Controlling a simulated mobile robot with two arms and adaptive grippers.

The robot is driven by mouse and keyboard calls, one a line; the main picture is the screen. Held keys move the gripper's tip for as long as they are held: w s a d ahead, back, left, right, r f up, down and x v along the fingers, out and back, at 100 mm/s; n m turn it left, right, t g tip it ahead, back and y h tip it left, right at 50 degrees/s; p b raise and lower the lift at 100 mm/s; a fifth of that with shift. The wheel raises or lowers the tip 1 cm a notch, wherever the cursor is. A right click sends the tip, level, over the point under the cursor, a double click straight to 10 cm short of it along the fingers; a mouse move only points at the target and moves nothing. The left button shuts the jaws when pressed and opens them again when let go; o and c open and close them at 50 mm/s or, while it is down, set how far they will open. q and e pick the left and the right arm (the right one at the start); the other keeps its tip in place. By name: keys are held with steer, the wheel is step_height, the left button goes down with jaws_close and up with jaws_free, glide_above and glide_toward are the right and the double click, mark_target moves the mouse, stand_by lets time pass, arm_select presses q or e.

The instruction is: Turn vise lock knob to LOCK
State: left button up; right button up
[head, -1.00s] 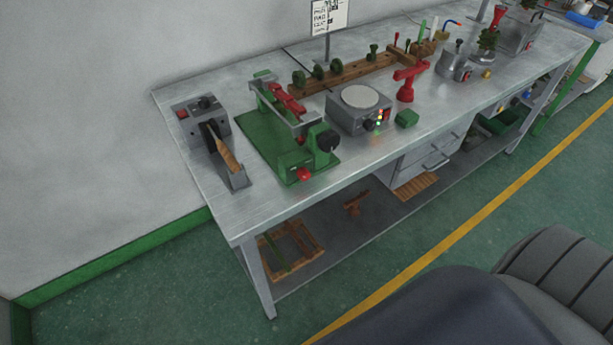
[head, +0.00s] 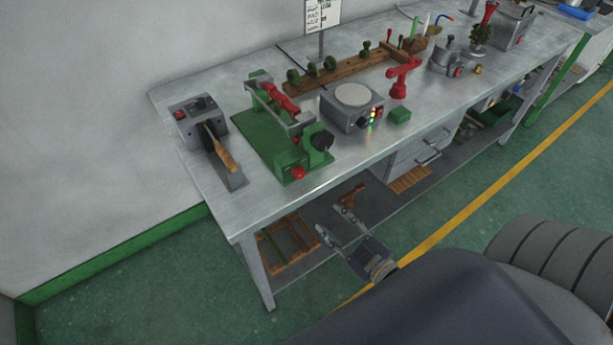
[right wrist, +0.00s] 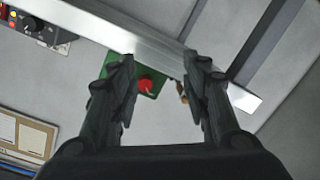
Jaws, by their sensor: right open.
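I cannot tell the lock mark or which way either knob is turned. My right gripper (head: 327,219) is open and empty, in front of the bench edge, below the vise in the picture. In the right wrist view the red knob (right wrist: 146,85) shows between the open fingers (right wrist: 160,68), some way beyond them. My left gripper is out of view.
The workbench (head: 210,215) has a metal front edge between my gripper and the vise. A grey device with a wooden handle (head: 222,150) stands left.

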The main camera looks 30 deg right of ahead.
steer(key=t, duration=0.1)
glide_toward(301, 175)
steer(key=shift+n+y, duration=0.4)
steer(key=w, duration=0.2)
steer(key=w+p, duration=0.1)
steer(key=w, duration=0.2)
steer(key=w+p, duration=0.1)
steer(key=w, duration=0.2)
steer(key=shift+a+f, duration=0.25)
steer(key=shift+a, duration=0.05)
steer(key=shift+s, duration=0.1)
jaws_close()
